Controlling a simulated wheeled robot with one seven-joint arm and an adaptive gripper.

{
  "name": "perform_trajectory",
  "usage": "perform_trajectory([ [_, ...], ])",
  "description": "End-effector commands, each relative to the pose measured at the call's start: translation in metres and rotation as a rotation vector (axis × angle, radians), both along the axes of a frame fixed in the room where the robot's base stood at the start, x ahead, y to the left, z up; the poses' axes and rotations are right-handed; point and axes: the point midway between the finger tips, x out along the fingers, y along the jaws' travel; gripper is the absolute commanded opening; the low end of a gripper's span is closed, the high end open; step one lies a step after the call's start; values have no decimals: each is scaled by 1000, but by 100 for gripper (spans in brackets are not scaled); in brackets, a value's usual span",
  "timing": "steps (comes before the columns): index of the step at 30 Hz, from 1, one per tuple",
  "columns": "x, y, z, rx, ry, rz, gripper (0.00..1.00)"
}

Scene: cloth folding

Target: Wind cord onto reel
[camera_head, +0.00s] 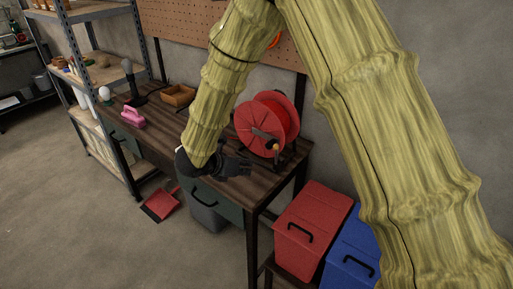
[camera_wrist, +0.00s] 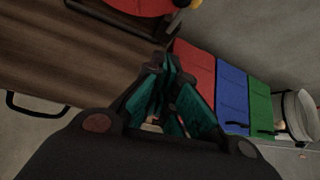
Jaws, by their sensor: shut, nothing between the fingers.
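A red cord reel (camera_head: 264,123) stands on the right end of the wooden workbench (camera_head: 160,125). It has a crank with a yellowish knob (camera_head: 276,147) on its near side. My gripper (camera_head: 247,167) is shut and empty, just left of and in front of the reel, near the bench's front edge. In the wrist view my gripper (camera_wrist: 168,70) has its fingers together, with the red reel (camera_wrist: 140,6) cut off at the top. The knob shows only in part at the top edge there. I cannot make out any loose cord; my arm hides part of the bench.
A red bin (camera_head: 312,225) and a blue bin (camera_head: 350,250) stand right of the bench; a green bin (camera_wrist: 260,100) shows in the wrist view. A red dustpan (camera_head: 161,205) is on the floor.

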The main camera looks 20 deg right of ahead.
Motion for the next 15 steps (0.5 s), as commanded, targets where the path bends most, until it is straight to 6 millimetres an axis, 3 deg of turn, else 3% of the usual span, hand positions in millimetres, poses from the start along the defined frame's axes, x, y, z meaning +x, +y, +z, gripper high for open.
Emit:
perform_trajectory([
  [7,2,-18,-7,-1,-4,-7,0],
  [15,26,-47,-38,0,5,-5,0],
])
